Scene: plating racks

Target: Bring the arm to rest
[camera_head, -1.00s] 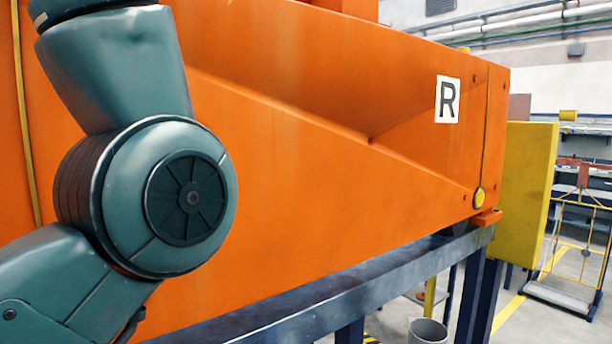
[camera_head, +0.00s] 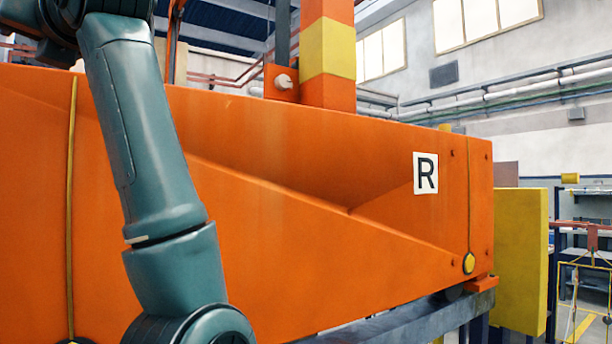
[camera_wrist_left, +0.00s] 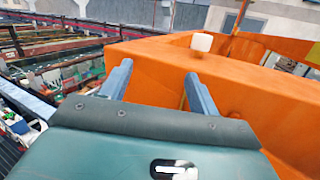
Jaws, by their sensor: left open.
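My left arm is in the head view at the left, in front of a large orange structure (camera_head: 290,190). Its elbow joint is at the bottom edge and the arm rises to the top left, where its end is cut off or unclear. In the left wrist view my left gripper (camera_wrist_left: 158,72) has its two blue-grey fingers apart with nothing between them. Beyond the fingers is the orange structure (camera_wrist_left: 250,85). I cannot tell the exact gap to it. My right gripper is in neither view.
A white plate with the letter R (camera_head: 426,173) is on the orange side. A yellow panel (camera_head: 520,260) stands behind its right end. An orange and yellow post (camera_head: 328,50) rises above. The left wrist view shows several racks (camera_wrist_left: 60,50) at the left.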

